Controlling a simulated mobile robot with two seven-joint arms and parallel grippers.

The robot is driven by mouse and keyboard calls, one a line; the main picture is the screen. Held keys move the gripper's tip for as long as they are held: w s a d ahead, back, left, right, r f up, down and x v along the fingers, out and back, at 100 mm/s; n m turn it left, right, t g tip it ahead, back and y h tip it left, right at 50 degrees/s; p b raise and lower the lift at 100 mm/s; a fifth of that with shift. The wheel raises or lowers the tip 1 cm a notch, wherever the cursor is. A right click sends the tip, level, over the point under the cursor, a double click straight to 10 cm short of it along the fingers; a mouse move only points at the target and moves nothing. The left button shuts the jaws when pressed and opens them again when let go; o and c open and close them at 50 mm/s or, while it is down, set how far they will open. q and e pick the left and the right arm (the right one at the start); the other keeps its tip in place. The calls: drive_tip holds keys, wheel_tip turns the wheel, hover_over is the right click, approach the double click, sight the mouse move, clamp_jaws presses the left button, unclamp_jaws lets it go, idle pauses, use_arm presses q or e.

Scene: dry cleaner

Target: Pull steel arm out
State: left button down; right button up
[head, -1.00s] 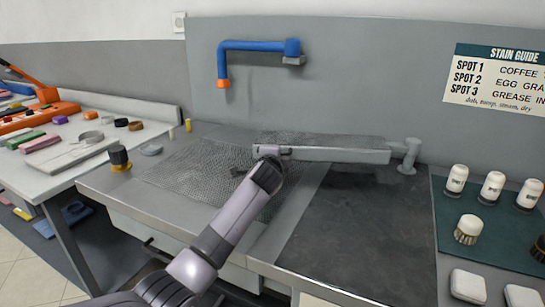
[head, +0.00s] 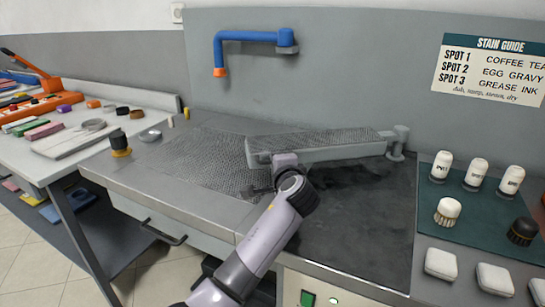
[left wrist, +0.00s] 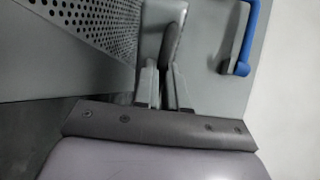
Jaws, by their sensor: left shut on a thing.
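The steel arm (head: 340,152) is a long grey board with a mesh top, lying just above the worktop. Its right end joins a short upright post (head: 400,138) at the back of the bench. My left gripper (head: 286,160) is at the front side of the arm near its free left end. In the left wrist view the left gripper (left wrist: 163,82) is shut on a dark grip piece (left wrist: 172,45) by the pale end of the steel arm (left wrist: 153,30). My right gripper is not in view.
A mesh panel (head: 205,165) lies left of the arm and a dark worktop (head: 365,215) lies in front of it. White-capped bottles (head: 475,172) and brushes stand on a green mat at right. A blue pipe (head: 250,36) is on the back panel.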

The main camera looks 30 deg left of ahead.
use_arm(q)
drive_tip(key=shift+s+d+y, duration=0.3)
drive_tip(key=shift+s+d, duration=0.35)
drive_tip(key=shift+d, duration=0.15)
drive_tip(key=shift+d+f+n+g, duration=0.1)
drive_tip(key=shift+f+n+g, duration=0.05)
drive_tip(key=shift+n+g, duration=0.15)
drive_tip(key=shift+d+f, duration=0.1)
drive_tip(key=shift+d, duration=0.05)
drive_tip(key=c, duration=1.2)
unclamp_jaws()
drive_tip(key=shift+s+d, duration=0.1)
drive_tip(key=shift+s, duration=0.05)
drive_tip(key=shift+s+r, duration=0.1)
drive_tip(key=shift+r, duration=0.15)
drive_tip(key=v, duration=0.7)
drive_tip(key=shift+f, duration=0.1)
